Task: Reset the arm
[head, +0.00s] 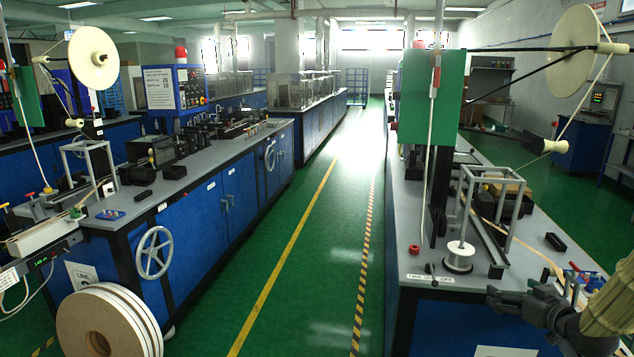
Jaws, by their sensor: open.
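My gripper (520,303) is at the lower right of the head view, in front of the near end of the right-hand bench (441,281). It is dark grey, and its fingers are spread open. I see nothing between them. My arm comes in from the right edge in a beige ribbed sleeve, and most of it is out of the picture. A small white spool (459,257) stands on the bench up and to the left of my gripper, apart from it.
A metal frame (491,187), a green panel (431,97) and a large cream reel (575,46) rise above the right bench. A black block (555,242) lies on it. The green aisle (318,240) is clear. White tape rolls (110,322) stand at lower left.

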